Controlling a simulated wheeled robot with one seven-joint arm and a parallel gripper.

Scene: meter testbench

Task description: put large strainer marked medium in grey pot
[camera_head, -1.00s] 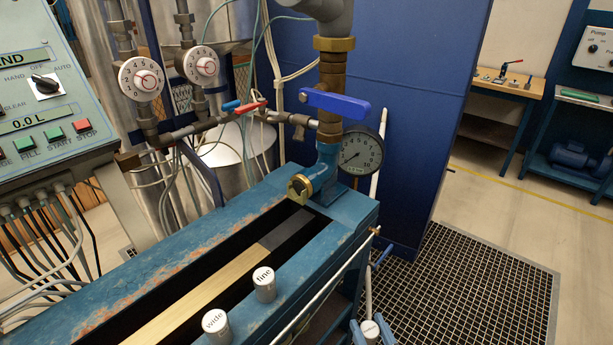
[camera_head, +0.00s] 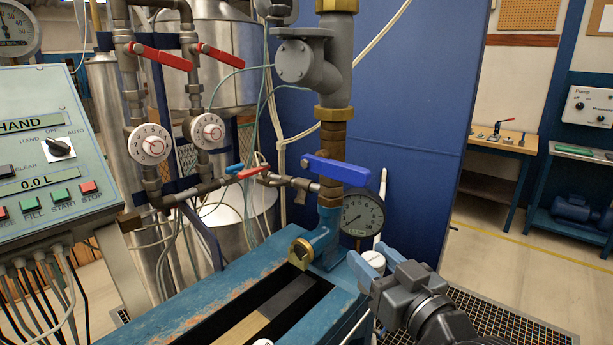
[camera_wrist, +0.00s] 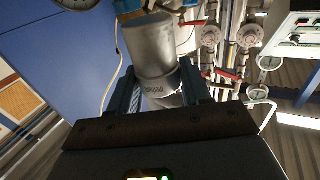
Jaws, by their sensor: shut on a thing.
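My gripper (camera_head: 373,264), with blue fingers, is shut on a pale metal cylinder, the strainer (camera_head: 373,258). It holds it above the right end of the blue bench. In the wrist view the strainer (camera_wrist: 152,50) is a silver cylinder between the fingers, with small dark lettering that looks like "medium" but is hard to read. A grey fitting with a round face (camera_head: 295,62) on the upright pipe may be the grey pot; it is up and left of my gripper. Its inside is hidden.
The blue bench (camera_head: 235,290) has a long dark trough. A brass-ended valve (camera_head: 302,252), a blue lever (camera_head: 336,170) and a pressure gauge (camera_head: 362,213) sit near its right end. Red-handled pipes and dials stand left. A blue wall (camera_head: 420,130) lies behind.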

